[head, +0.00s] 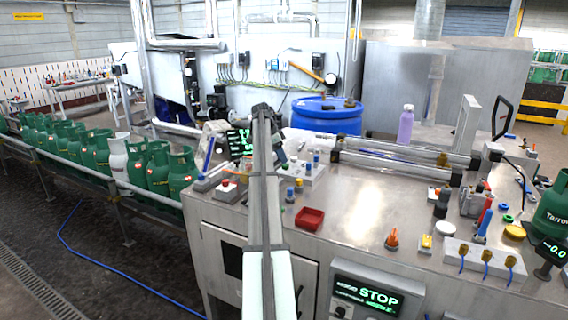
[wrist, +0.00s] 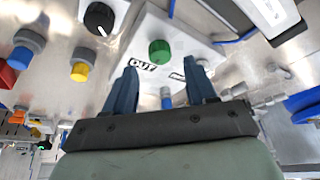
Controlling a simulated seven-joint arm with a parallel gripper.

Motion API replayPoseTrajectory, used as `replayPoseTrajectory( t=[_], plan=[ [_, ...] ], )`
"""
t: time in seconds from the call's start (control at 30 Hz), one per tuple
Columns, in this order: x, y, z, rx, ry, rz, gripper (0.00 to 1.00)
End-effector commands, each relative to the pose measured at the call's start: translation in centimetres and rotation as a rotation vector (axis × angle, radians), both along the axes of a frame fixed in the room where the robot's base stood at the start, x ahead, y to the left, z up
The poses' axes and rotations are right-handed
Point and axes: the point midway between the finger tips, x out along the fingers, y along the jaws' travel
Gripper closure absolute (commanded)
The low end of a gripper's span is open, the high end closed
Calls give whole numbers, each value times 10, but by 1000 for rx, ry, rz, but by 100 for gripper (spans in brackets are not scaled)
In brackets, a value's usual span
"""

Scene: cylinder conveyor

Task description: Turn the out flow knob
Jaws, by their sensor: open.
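A green round knob (wrist: 160,52) sits on a white panel (wrist: 180,28) in the wrist view, with a partly hidden label reading "OUT" beside it. My gripper (wrist: 160,70) is open, its two blue fingers apart and pointing toward this panel. The knob appears in the gap between the fingertips, slightly beyond them, and nothing is held. Whether the fingers touch the panel cannot be told. In the head view my arm covers part of the control area, and I cannot pick out the green knob there.
A black knob (wrist: 99,18) and blue, yellow and red buttons lie left in the wrist view. In the head view, a red tray (head: 310,219) lies on the metal table (head: 350,240). A blue barrel (head: 327,116) and purple bottle (head: 405,125) stand behind. Green cylinders line the conveyor.

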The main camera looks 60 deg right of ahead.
Motion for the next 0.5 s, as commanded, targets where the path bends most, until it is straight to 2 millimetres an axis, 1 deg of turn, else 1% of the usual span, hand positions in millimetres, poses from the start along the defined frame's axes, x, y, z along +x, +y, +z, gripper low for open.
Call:
replayPoseTrajectory(
  t=[0.03, 0.2, 0.33, 0.5],
  plan=[
    [-3, -2, -8, 1, 1, 0, 44],
    [-8, -7, -26, 1, 1, 0, 44],
    [-10, -9, -33, 0, 0, 0, 44],
    [-11, -10, -37, -1, -1, 0, 44]
  ],
)
